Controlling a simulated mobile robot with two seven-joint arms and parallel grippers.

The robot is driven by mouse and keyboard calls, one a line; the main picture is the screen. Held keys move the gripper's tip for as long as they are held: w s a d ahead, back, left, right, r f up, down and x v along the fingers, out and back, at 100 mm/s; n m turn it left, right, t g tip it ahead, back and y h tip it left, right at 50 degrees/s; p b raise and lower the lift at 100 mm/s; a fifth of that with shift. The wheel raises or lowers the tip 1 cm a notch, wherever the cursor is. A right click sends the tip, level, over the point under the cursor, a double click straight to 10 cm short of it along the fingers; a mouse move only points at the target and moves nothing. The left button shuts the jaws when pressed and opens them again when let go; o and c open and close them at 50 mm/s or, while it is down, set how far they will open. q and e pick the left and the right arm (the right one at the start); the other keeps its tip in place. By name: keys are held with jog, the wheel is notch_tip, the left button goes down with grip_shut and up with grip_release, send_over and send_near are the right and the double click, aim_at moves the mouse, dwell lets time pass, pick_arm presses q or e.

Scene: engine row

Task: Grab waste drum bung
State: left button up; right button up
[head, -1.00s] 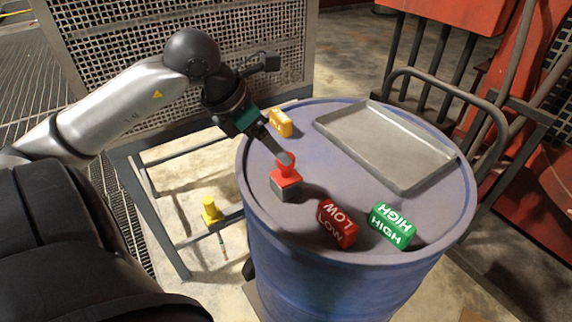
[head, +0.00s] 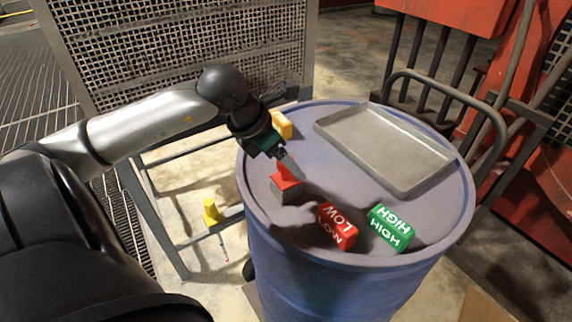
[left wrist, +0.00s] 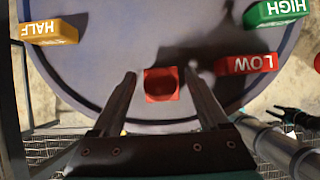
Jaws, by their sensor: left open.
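In the left wrist view the red bung (left wrist: 161,84) shows between the two spread fingers of my left gripper (left wrist: 161,75). The gripper is open. I cannot tell whether a finger touches the bung.
A red LOW block (head: 337,225) and a green HIGH block (head: 391,227) lie at the lid's front. A yellow block (head: 282,124) is near its back left edge. A grey tray (head: 395,184) covers the back right. A mesh panel (head: 200,50) stands behind.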

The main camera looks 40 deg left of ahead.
pick_arm(q)
grip_shut()
dwell(0.5)
jog(key=shift+r, duration=0.1)
